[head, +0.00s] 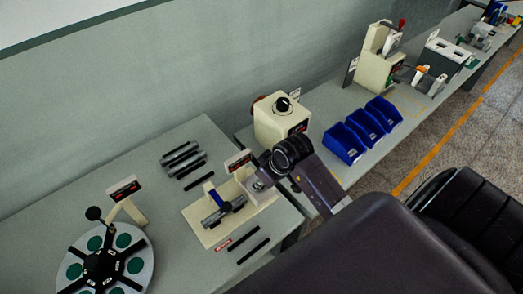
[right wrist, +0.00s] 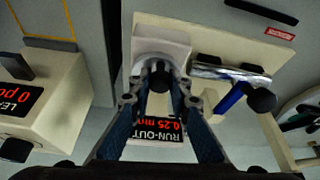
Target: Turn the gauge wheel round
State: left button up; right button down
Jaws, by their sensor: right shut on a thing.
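The run-out gauge has a cream base (head: 208,238) on the near table. A silver spindle (head: 222,212) lies across it beside a blue part (head: 216,198), and both show in the right wrist view (right wrist: 222,73). The gauge wheel (right wrist: 160,78) is a small dark knob on a pale block (right wrist: 160,45) at the end of the base. My right gripper (right wrist: 160,82) is shut on the wheel, a fingertip on either side. In the head view my wrist hides most of the wheel. A display reading RUN-OUT 0.25 mm (right wrist: 158,129) shows between the fingers. My left gripper is not in view.
Dark and grey rods (head: 184,157) lie behind the gauge, with dark bars (head: 252,251) in front. A round turntable (head: 142,262) with green discs stands at left. A cream box with a dial (head: 275,124) and blue bins (head: 342,143) stand on the farther table.

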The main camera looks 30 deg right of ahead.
dwell(0.4)
jog(key=c, duration=1.8)
grip_release()
jog(key=shift+o, duration=0.2)
jog(key=a+v, duration=0.1)
jog(key=v, duration=1)
jog(key=shift+s+d+r, duration=0.2)
jog(key=shift+d+r, duration=0.2)
jog(key=shift+d, duration=0.05)
